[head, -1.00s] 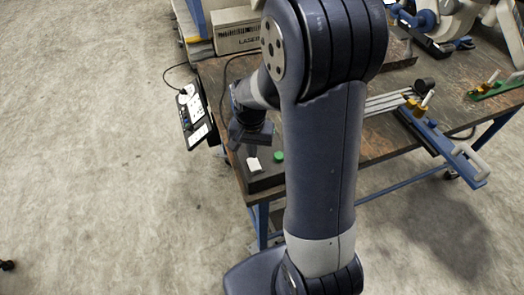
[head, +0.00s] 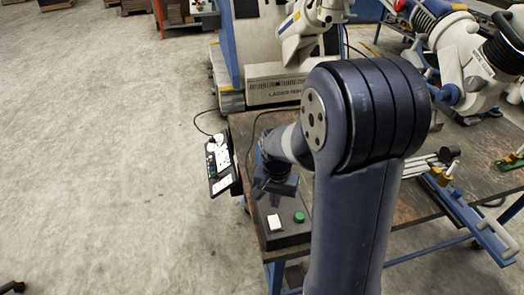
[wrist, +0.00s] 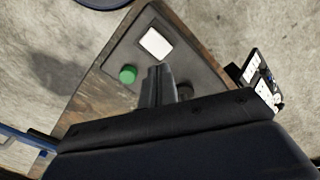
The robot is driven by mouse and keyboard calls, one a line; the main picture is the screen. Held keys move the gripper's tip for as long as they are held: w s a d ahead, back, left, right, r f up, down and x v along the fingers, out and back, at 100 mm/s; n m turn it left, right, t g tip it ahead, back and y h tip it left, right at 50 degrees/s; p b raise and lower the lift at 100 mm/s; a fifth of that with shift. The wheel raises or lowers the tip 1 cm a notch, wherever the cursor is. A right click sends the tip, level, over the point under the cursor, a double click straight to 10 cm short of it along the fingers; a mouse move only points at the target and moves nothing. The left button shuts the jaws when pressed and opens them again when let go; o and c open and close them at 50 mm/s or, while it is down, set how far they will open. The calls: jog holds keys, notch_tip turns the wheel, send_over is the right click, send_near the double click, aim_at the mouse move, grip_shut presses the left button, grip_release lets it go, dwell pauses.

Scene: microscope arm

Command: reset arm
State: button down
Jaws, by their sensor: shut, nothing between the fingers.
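My gripper (wrist: 160,72) is shut and empty in the wrist view. Its fingertips are over a dark control box (wrist: 191,69) on the table corner, close to a white square button (wrist: 156,43) and a green round button (wrist: 128,74). I cannot tell whether the fingers touch the box. In the head view the gripper hangs over the left side of the table, behind my large arm link. The white button (head: 274,223) and green button (head: 299,217) show on the box (head: 286,236) in front of it.
A wooden-topped table (head: 470,158) with blue legs holds the box. A power strip panel (head: 221,166) is at its left edge. White robot arms and a laser cabinet (head: 275,88) stand behind. A blue bar tool (head: 470,217) lies at the right. Open concrete floor lies left.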

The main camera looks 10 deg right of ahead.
aim_at(274, 219)
jog(key=shift+f+b, duration=2.65)
jog(key=shift+f, duration=0.9)
jog(key=shift+r, duration=0.15)
jog(key=shift+r, duration=0.1)
notch_tip(274, 219, up, 9)
jog(key=p, duration=0.7)
jog(key=shift+s, duration=0.1)
